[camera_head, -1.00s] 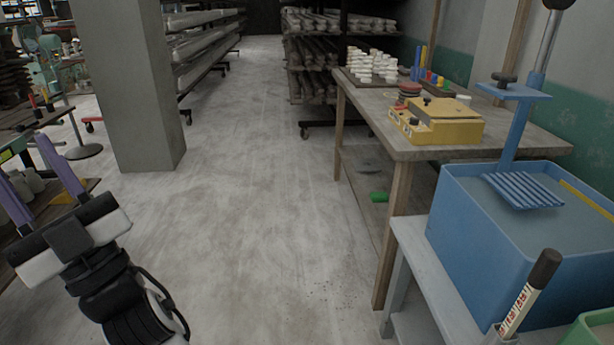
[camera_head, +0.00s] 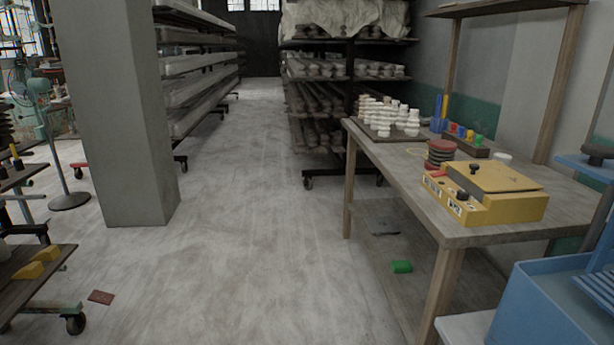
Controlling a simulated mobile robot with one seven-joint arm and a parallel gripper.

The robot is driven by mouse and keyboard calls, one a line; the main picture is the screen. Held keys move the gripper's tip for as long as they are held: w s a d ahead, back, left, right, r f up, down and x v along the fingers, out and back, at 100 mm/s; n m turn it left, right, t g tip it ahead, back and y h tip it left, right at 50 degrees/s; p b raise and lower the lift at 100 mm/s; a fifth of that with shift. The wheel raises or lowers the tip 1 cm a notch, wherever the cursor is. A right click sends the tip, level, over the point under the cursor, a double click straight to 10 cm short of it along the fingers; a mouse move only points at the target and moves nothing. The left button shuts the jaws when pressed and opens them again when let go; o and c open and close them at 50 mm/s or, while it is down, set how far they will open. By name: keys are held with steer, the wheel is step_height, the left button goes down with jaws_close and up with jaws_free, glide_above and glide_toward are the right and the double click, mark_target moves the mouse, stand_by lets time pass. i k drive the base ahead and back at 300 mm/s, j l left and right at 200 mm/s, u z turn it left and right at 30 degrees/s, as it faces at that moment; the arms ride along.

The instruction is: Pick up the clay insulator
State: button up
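Several white, ribbed clay pieces that look like insulators stand in a group (camera_head: 388,115) at the far end of the wooden table (camera_head: 400,165). They rest on a dark board (camera_head: 400,137). They are small in this view, and I cannot tell which one the task means. My gripper is not in view, so its state and what it holds are hidden.
A yellow box device (camera_head: 488,190) and stacked reddish discs (camera_head: 440,152) are on the table. A blue tub (camera_head: 545,310) is at bottom right. A green object (camera_head: 401,267) lies under the table. A pillar (camera_head: 125,110) stands left. The aisle floor (camera_head: 240,230) is clear.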

mark_target(394, 104)
steer(key=i+u, duration=0.1)
steer(key=i, duration=2.45)
steer(key=i+j+z, duration=0.15)
steer(key=i, duration=0.45)
steer(key=i+j+z, duration=0.2)
steer(key=i, duration=0.4)
steer(key=i+j+z, duration=0.15)
steer(key=i+z, duration=0.3)
steer(key=i+j+z, duration=0.25)
steer(key=z, duration=0.2)
steer(key=i, duration=0.1)
